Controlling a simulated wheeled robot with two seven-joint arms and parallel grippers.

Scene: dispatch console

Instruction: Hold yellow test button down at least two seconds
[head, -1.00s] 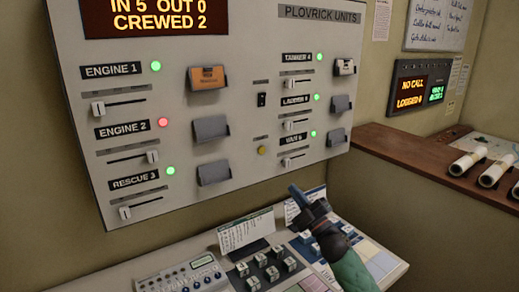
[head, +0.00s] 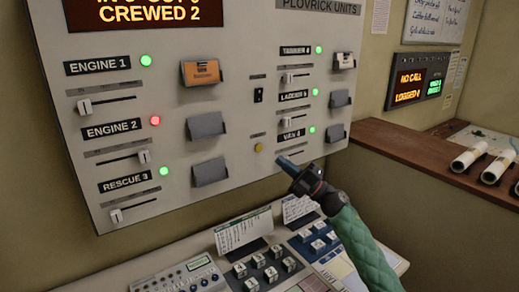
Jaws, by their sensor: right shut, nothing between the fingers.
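The small round yellow test button (head: 258,147) is on the grey wall panel (head: 232,92), below a black rocker switch (head: 258,95) and between the two columns of units. My right gripper (head: 281,161) is shut and empty. I cannot tell how far the tip is from the panel face. My left gripper is not in view.
Sliders such as the Van slider (head: 288,164) sit close to my right fingertip. Below is a desk console with several keys (head: 263,268) and upright cards (head: 243,229). A brown shelf (head: 420,165) with white rolls (head: 470,158) stands at the right.

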